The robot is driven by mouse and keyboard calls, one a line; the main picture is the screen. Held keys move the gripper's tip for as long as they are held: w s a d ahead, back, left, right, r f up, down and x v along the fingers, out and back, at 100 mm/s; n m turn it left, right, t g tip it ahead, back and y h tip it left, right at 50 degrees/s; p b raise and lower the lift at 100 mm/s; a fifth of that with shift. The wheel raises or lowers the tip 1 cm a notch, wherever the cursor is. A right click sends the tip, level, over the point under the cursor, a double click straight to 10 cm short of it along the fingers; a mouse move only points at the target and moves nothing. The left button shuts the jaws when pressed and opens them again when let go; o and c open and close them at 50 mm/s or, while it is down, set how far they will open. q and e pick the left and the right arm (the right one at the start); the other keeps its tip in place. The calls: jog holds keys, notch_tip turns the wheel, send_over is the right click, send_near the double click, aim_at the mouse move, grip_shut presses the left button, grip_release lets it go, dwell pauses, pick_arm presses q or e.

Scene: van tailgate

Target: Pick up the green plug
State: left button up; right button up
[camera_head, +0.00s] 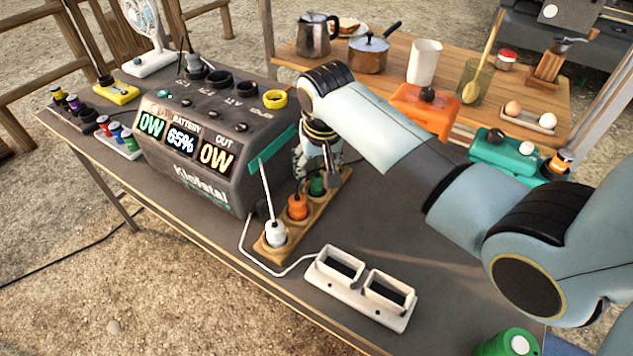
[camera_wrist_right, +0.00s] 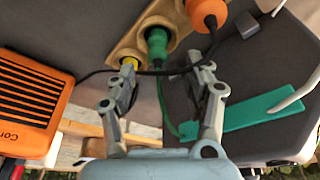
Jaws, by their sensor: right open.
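The green plug (camera_head: 317,186) stands in a wooden holder (camera_head: 268,250) in the head view, partly hidden behind my right gripper (camera_head: 325,168). It also shows in the right wrist view (camera_wrist_right: 157,42), seated in a round hole of the wood, with a green cable running down from it. My right gripper (camera_wrist_right: 165,78) is open in the wrist view. Its two fingers are spread to either side below the plug, with nothing between them but cables and background. My left gripper is not in view.
An orange plug (camera_head: 297,206) and a white plug (camera_head: 275,232) share the holder. The power station (camera_head: 215,140) stands left of the holder. A white two-slot rack (camera_head: 362,285) lies in front.

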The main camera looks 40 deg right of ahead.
aim_at(317, 174)
jog(key=x, duration=0.5)
jog(key=shift+w+d+f, duration=0.15)
jog(key=shift+d+f, duration=0.05)
jog(key=shift+f, duration=0.05)
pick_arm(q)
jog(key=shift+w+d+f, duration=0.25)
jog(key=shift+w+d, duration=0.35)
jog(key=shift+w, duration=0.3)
pick_arm(e)
jog(key=c, duration=0.4)
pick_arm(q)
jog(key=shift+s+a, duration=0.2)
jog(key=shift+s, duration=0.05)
pick_arm(e)
grip_shut()
